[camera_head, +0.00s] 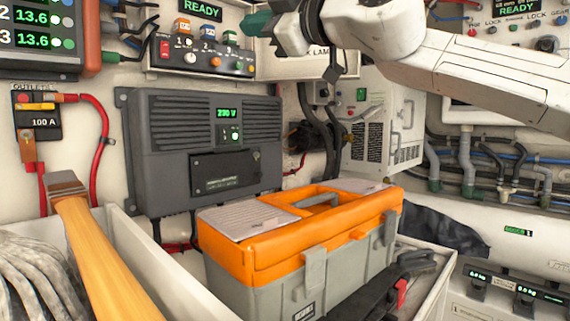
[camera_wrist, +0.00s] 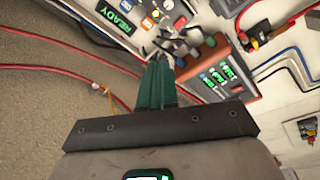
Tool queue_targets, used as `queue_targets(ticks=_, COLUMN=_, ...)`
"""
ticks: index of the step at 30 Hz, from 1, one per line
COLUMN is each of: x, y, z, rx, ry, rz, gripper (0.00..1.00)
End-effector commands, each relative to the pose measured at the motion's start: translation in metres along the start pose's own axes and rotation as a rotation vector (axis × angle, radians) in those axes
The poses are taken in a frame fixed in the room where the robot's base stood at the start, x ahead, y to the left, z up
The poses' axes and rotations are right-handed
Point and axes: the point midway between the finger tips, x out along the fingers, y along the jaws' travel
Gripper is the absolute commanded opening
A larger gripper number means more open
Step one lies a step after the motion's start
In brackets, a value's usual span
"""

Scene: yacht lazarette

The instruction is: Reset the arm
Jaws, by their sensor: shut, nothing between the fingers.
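My gripper (camera_head: 256,24) is at the top middle of the head view, with green fingers pointing left. It is held in the air in front of the switch panel with the READY display. In the wrist view the green fingers (camera_wrist: 157,75) are together and empty. My white arm reaches in from the upper right of the head view. The fingertips touch nothing that I can see.
An orange and grey toolbox (camera_head: 300,240) stands in a white tray below. A dark inverter box (camera_head: 200,145) is on the wall behind. A wooden handle (camera_head: 95,245) rises at the left. Switch panels (camera_head: 205,58), cables and hoses line the walls near the arm.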

Motion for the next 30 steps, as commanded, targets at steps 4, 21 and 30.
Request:
queue_targets(ticks=4, x=0.000, y=-0.008, z=0.002, rx=0.066, ry=0.074, rz=0.053, gripper=0.00)
queue_targets(ticks=21, x=-0.063, y=-0.026, z=0.111, rx=0.551, ry=0.156, rz=0.575, gripper=0.00)
queue_targets(ticks=30, x=-0.132, y=-0.095, z=0.242, rx=0.823, ry=-0.124, rz=0.801, gripper=0.00)
